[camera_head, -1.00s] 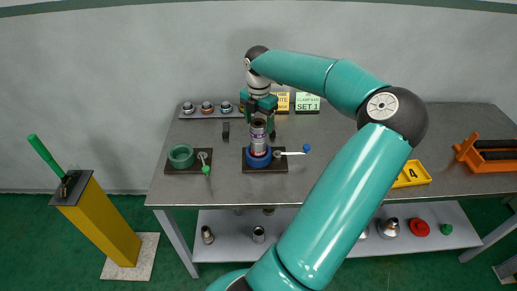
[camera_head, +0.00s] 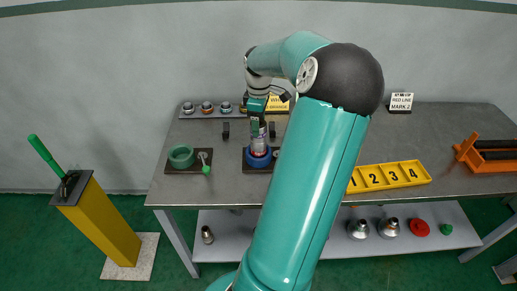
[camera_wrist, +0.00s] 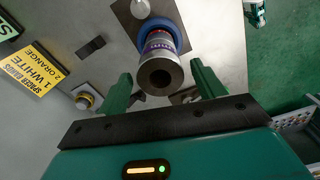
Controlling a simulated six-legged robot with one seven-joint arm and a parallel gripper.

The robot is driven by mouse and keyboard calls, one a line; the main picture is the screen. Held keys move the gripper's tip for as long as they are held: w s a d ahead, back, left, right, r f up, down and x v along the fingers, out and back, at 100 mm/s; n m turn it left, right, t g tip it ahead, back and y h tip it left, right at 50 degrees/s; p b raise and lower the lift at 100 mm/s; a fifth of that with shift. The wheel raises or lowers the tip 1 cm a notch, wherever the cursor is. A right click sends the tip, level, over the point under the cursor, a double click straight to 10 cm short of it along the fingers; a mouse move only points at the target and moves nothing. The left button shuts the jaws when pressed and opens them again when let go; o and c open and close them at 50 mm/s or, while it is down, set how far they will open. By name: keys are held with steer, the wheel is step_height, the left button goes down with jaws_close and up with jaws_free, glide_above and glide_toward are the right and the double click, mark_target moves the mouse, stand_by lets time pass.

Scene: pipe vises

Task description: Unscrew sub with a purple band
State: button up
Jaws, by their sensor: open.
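The sub (camera_head: 259,147) stands upright in the blue vise (camera_head: 258,160) on a dark plate. In the wrist view the sub (camera_wrist: 159,46) shows its open bored end toward the camera, a purple band and pale label marks below it, and the blue vise ring (camera_wrist: 178,37) around its base. My gripper (camera_head: 256,122) is above the sub, pointing down. In the wrist view my gripper (camera_wrist: 164,85) is open, its two green fingers on either side of the sub's upper end with gaps showing. Whether they are level with the sub is unclear. My arm hides the vise's handle in the head view.
A green vise (camera_head: 181,155) with a green-knobbed handle stands to the left. Several fittings sit on a rail (camera_head: 195,116) at the back. A yellow numbered tray (camera_head: 398,175) and an orange rack (camera_head: 468,154) are right. A yellow post (camera_head: 100,222) stands left of the table.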

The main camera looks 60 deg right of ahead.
steer(key=shift+w, duration=0.1)
steer(key=shift+c, duration=0.5)
steer(key=c, duration=1)
steer(key=n, duration=1.3)
steer(key=shift+w+n, duration=0.1)
steer(key=shift+n, duration=0.6)
